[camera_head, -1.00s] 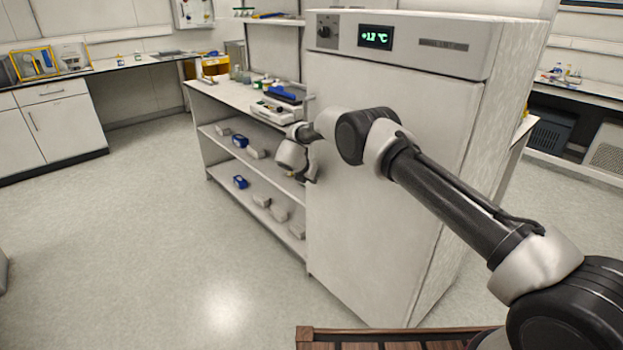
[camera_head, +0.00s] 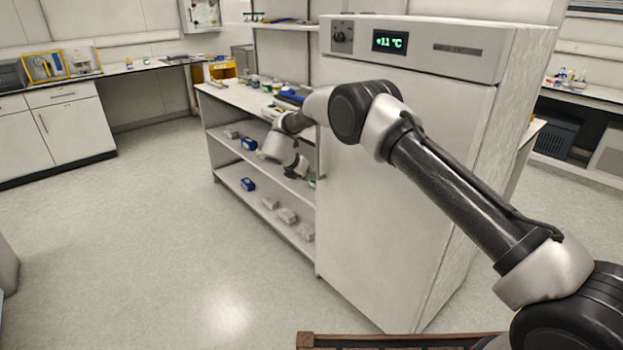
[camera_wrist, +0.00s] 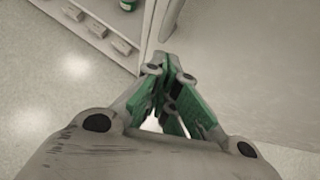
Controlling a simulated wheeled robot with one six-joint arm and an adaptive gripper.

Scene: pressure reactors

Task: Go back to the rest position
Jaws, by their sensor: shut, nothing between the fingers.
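My gripper (camera_wrist: 165,75) is seen in the wrist view with its green-lined fingers brought together at the tips and nothing between them. In the head view my arm stretches from the lower right across the front of the white cabinet (camera_head: 395,240). The wrist end (camera_head: 285,155) hangs in front of the shelf unit, left of the cabinet, and the fingertips are too small to make out there. The cabinet's display (camera_head: 395,41) reads about +11 °C, and its door looks shut.
The shelf unit (camera_head: 212,145) holds blue and grey blocks (camera_head: 248,184) on its lower shelves and bottles on top. A counter (camera_head: 60,135) stands at the back left. The floor (camera_head: 150,250) at left and front is clear. A brown wooden edge (camera_head: 400,340) shows at the bottom.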

